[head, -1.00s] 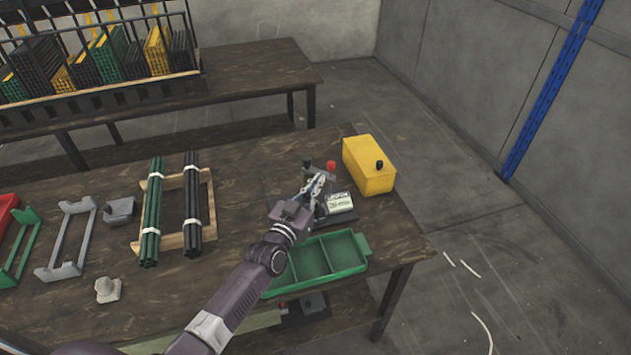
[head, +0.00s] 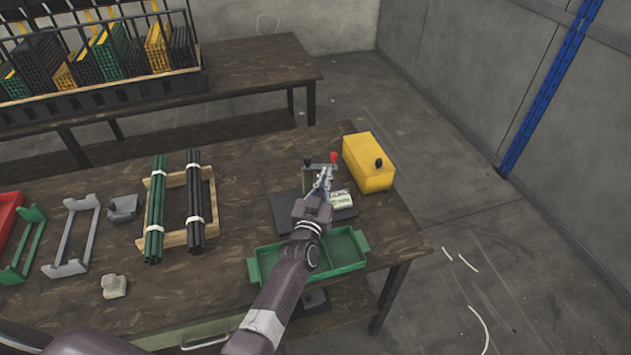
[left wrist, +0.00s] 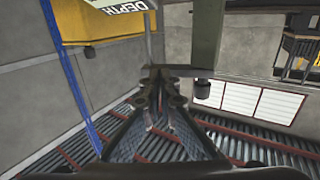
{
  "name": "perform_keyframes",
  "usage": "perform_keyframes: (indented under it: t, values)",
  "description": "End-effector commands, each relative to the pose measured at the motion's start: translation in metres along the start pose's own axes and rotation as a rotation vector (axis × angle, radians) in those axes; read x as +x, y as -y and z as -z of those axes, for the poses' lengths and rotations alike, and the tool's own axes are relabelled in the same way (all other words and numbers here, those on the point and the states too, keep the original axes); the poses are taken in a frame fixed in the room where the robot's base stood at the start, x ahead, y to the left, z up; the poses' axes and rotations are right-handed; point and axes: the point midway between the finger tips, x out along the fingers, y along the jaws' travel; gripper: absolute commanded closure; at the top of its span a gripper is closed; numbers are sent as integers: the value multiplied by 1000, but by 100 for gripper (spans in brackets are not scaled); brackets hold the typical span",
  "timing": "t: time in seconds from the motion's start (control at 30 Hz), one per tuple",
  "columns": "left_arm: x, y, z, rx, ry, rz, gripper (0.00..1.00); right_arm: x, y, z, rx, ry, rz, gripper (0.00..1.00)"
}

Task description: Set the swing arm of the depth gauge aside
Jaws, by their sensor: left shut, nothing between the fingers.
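The depth gauge stands on a flat black base (head: 284,212) near the right end of the table. In the left wrist view a dark bar (left wrist: 182,72) lies just beyond the fingertips, below a "DEPTH" label (left wrist: 118,7). My left gripper (head: 325,174) is shut and empty, close to the bar; contact is unclear. My right gripper is out of view.
A green divided tray (head: 357,262) lies in front, under my left arm. Tube bundles on a wooden rack (head: 213,205) stand to the left, with free table between.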

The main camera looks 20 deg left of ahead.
Motion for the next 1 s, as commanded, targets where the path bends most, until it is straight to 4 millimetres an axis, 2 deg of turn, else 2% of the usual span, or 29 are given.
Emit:
perform_keyframes:
  t: [0.37,1.0]
  values:
    - [8,-3,0,-1,0,0,100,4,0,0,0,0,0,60]
    - [8,-3,0,-1,1,-1,100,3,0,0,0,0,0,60]
